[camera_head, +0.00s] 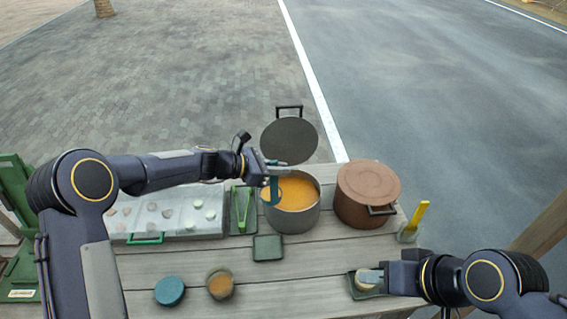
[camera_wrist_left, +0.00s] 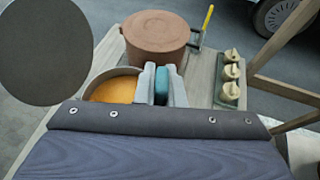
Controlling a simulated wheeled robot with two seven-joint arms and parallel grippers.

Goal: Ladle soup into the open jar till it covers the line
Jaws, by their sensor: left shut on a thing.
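My left gripper (camera_head: 274,172) is shut on a teal handle (camera_head: 274,190), apparently the ladle's, over the left side of the soup pot (camera_head: 296,220). The teal piece also shows between the fingers in the left wrist view (camera_wrist_left: 161,86). The ladle's bowl cannot be made out. Orange soup (camera_head: 298,192) fills much of the steel pot. The open jar (camera_head: 220,284) stands at the front left, with orange in it; its line is too small to see. My right gripper (camera_head: 372,277) is at the front right, over a small green tray (camera_head: 354,290) and a cream piece; its jaws are unclear.
A round grey lid (camera_head: 289,140) stands upright behind the pot. A lidded brown pot (camera_head: 368,195) stands right of it. A teal disc (camera_head: 169,291) lies left of the jar. Green tongs (camera_head: 242,208), a green square dish (camera_head: 267,248) and a yellow-handled tool (camera_head: 415,220) are around.

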